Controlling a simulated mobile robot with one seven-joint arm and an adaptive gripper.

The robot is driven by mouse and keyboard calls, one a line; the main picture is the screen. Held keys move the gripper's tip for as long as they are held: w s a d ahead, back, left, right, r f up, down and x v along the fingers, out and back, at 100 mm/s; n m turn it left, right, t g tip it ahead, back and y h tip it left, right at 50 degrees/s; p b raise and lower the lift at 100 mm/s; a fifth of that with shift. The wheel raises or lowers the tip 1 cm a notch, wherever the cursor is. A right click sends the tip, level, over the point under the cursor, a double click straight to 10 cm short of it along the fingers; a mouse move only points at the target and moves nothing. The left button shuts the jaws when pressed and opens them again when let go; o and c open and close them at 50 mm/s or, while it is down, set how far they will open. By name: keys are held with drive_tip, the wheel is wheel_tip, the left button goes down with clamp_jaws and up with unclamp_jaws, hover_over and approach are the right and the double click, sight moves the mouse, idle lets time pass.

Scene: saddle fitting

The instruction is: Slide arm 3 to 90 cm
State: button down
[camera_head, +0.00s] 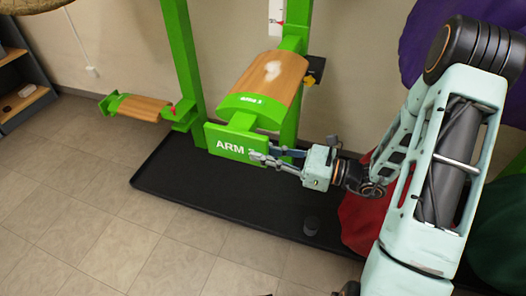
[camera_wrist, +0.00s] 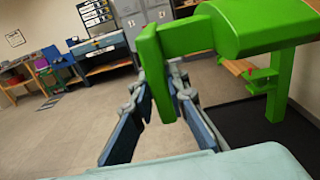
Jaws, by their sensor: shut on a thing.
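Arm 3 (camera_head: 262,92) is a wood-topped saddle rest with a green end cap labelled "ARM 3", on the right green post (camera_head: 297,30). Below the cap is a green front plate (camera_head: 228,143) lettered "ARM", its number covered by my fingers. My gripper (camera_head: 266,157) reaches in from the right and is shut on this plate's right side. In the wrist view, the green plate (camera_wrist: 152,75) stands between my two fingers (camera_wrist: 160,92). A white scale strip (camera_head: 276,16) with red marks shows at the top of the post; its numbers are not readable. A yellow piece (camera_head: 310,80) sits beside arm 3.
Another wood-topped arm (camera_head: 140,107) with a red pointer sits lower, on the left green post (camera_head: 183,65). A black base (camera_head: 190,193) lies beneath. Red cloth (camera_head: 357,222) is at the right. Floor in front is clear.

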drive_tip(key=c, duration=1.9)
unclamp_jaws()
drive_tip(key=v, duration=1.2)
drive_tip(key=shift+r, duration=0.1)
